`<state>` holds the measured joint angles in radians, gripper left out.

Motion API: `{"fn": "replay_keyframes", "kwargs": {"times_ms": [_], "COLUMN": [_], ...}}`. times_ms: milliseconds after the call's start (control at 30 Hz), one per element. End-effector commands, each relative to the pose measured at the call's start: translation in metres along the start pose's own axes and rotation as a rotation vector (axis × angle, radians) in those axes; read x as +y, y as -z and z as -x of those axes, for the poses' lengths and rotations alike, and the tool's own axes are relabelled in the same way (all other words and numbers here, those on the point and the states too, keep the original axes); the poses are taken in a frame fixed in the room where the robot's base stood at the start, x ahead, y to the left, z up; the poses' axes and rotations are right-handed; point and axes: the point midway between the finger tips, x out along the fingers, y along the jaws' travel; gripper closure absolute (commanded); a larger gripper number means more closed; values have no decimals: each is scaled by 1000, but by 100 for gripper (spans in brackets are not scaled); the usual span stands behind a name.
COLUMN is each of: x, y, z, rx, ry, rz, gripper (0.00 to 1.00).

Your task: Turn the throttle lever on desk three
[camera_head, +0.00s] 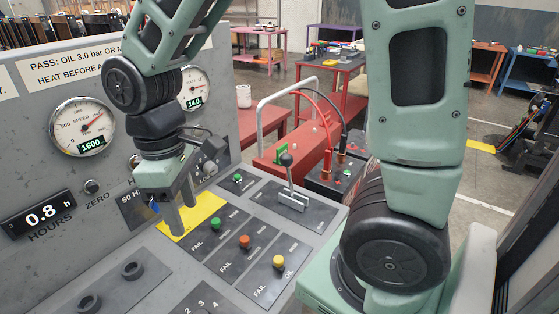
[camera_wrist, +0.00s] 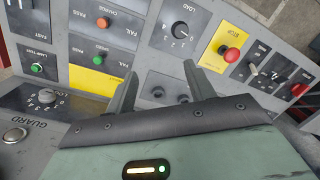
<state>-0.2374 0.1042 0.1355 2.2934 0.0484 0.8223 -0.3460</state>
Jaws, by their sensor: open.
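A lever with a dark round knob (camera_head: 286,160) stands tilted on a slotted dark plate (camera_head: 308,208) on the grey desk in the head view. It looks like the throttle lever, but I cannot read a label on it or a desk number. My gripper (camera_head: 180,212) points down over the desk to the left of the lever, clearly apart from it. Its two fingers also show in the wrist view (camera_wrist: 158,85), spread with nothing between them. I cannot make out the lever in the wrist view.
Green (camera_head: 215,224), orange (camera_head: 245,241) and yellow (camera_head: 278,261) buttons lie on the desk near the gripper. The wrist view shows a load knob (camera_wrist: 181,31) and a red stop button (camera_wrist: 231,54). A gauge panel (camera_head: 100,195) rises at the left. A red-framed battery unit stands behind.

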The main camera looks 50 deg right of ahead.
Motion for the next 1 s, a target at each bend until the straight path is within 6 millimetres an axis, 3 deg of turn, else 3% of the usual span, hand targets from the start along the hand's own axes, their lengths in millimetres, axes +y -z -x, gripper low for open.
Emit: {"fn": "replay_keyframes", "kwargs": {"times_ms": [33,133,200,300,400,500,667,1000], "x": [52,146,203,263,298,312,314,310], "y": [3,-14,-38,-77,-107,-122,-129,-151], "z": [13,24,29,35,40,41,31,-30], "rx": [-35,-114,-173,-250,-304,-330,-337,-338], "ry": [5,9,15,27,40,48,53,54], "rz": [-25,-29,-30,-28,-23,-17,-14,-15], "gripper": [46,46,46,46,46,46,46,46]}}
